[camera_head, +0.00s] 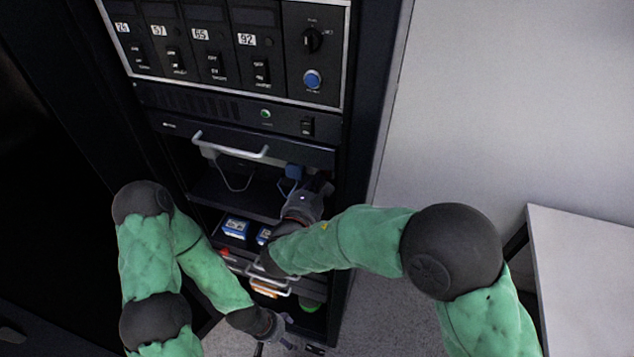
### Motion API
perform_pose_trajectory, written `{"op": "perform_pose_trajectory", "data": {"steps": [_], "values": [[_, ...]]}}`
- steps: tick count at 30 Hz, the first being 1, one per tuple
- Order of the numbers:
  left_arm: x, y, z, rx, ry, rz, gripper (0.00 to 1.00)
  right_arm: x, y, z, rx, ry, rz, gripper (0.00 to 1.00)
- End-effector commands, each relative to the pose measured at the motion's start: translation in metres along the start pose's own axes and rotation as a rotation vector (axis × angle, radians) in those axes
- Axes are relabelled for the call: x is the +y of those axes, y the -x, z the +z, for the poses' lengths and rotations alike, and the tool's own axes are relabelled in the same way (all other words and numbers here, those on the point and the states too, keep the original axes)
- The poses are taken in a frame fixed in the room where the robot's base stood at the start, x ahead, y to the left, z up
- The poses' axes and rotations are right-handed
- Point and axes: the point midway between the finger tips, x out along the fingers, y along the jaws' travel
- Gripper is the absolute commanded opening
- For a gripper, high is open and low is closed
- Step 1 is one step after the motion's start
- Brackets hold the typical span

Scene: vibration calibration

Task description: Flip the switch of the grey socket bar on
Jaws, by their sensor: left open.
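I cannot make out the grey socket bar for certain; a small dark piece (314,350) shows low in the picture by my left gripper. My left gripper (285,343) is low, in front of the bottom of the rack, with its jaws open and nothing seen between them. My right gripper (318,186) is at the open middle bay of the rack, below a small blue item (293,171); its fingers are too dark and small to tell if they are open or shut. No clear socket switch shows.
The black rack (355,130) has a numbered switch panel (215,45), a unit with a green light (236,114) and a drawer handle (230,147). Blue-and-white boxes (236,227) lie on a lower shelf. A white table (585,260) stands right. Grey floor (385,300) is open between.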

Motion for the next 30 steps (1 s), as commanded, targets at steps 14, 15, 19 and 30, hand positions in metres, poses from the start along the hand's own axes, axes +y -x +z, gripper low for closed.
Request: {"op": "perform_pose_trajectory", "data": {"steps": [14, 15, 19, 30], "values": [[-0.005, -0.013, -0.001, 0.000, 0.000, 0.000, 0.75, 0.000, -0.004, -0.004, -0.038, 0.000, -0.001, 0.00], [-0.006, -0.017, -0.001, 0.000, 0.000, 0.000, 0.75, 0.000, -0.006, -0.005, -0.050, 0.000, -0.001, 0.00], [-0.010, -0.027, -0.001, 0.000, 0.000, 0.000, 0.75, 0.000, -0.010, -0.007, -0.090, -0.001, -0.002, 0.00], [-0.010, -0.027, -0.001, 0.000, 0.000, 0.000, 0.75, -0.001, -0.013, -0.007, -0.095, -0.001, -0.003, 0.00]]}}
